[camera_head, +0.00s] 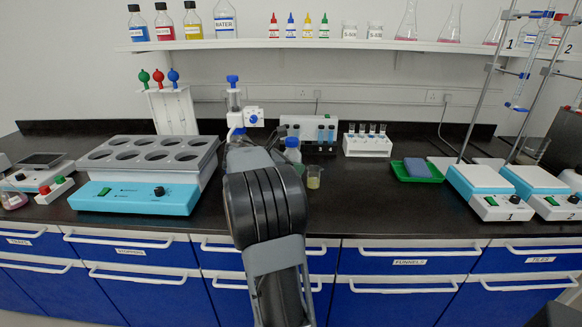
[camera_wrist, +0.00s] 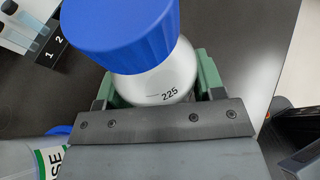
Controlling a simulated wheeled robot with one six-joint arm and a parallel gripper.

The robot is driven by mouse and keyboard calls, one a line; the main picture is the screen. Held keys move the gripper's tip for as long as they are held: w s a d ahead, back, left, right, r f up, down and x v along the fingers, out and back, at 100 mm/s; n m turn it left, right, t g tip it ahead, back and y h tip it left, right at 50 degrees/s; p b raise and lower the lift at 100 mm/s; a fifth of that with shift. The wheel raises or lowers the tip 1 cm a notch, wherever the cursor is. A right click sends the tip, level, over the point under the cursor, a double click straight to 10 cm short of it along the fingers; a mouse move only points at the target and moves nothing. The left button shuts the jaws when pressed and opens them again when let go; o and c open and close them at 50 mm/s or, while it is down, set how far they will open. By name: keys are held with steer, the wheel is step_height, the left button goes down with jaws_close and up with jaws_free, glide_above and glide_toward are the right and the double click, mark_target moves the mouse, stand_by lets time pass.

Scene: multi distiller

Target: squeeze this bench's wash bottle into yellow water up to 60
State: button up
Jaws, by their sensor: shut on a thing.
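A white bottle with a blue cap (camera_wrist: 125,30) and a "225" mark stands between the green fingers of my gripper (camera_wrist: 157,92). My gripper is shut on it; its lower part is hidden. A white bottle with a blue cap (camera_head: 292,144) shows beside my arm in the head view, partly hidden; it appears to be the held one. A small beaker of yellowish liquid (camera_head: 314,178) stands on the bench just right of it. Its level cannot be read.
Another bottle (camera_wrist: 25,160) with a green-edged label ending in "SE" lies at the wrist view's lower left. A vial rack (camera_head: 367,143), green tray (camera_head: 416,171) and two stirrers (camera_head: 490,192) are to the right. A heating block (camera_head: 145,170) is left. The front bench right of the beaker is clear.

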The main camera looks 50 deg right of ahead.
steer(key=shift+f+b, duration=2.65)
steer(key=shift+f, duration=0.65)
steer(key=shift+a+p, duration=0.1)
steer(key=shift+p, duration=0.2)
